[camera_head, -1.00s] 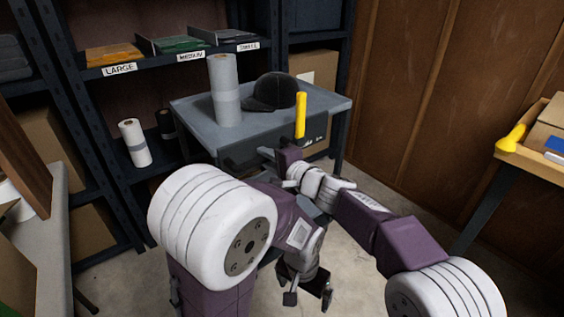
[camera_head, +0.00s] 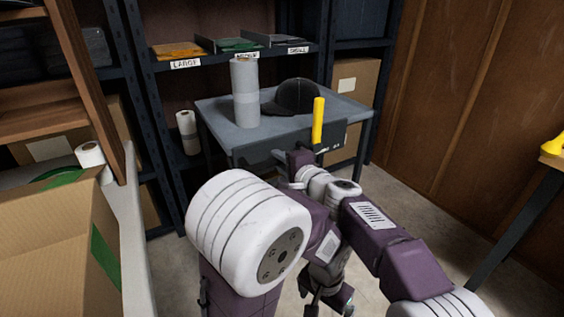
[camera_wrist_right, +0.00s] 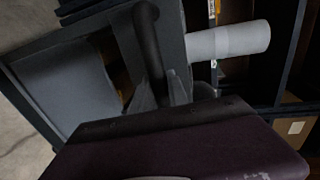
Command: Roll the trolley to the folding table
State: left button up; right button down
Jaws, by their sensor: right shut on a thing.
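The trolley (camera_head: 215,108) has a grey top and stands in front of the shelving. A tall grey-white roll (camera_head: 246,95) and a dark cap (camera_head: 295,97) rest on it. A yellow upright piece (camera_head: 318,120) shows at its near edge. My right gripper (camera_head: 294,166) is at the trolley's near side. In the right wrist view its fingers (camera_wrist_right: 160,95) are shut on a dark bar, the trolley handle (camera_wrist_right: 148,40). My left gripper (camera_head: 328,302) hangs low at the bottom; its jaws are unclear. A pale table at left (camera_head: 135,265), possibly the folding table, is partly hidden.
A large open cardboard box (camera_head: 50,250) and a white roll (camera_head: 90,156) are at the left. Dark shelving (camera_head: 225,58) stands behind the trolley. A bench (camera_head: 520,215) is at the right by the wooden wall. Concrete floor (camera_head: 420,205) is open between trolley and bench.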

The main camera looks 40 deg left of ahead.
jog(key=shift+s+f, duration=0.1)
jog(key=c, duration=1.3)
grip_release()
jog(key=shift+s+d+b, duration=0.1)
jog(key=shift+d+b, duration=0.3)
jog(key=shift+b, duration=0.1)
pick_arm(q)
jog(key=shift+f+b, duration=1.7)
jog(key=shift+f, duration=0.5)
pick_arm(e)
jog(key=v, duration=0.8)
pick_arm(q)
jog(key=shift+c, duration=0.2)
pick_arm(e)
jog(key=shift+d, duration=0.1)
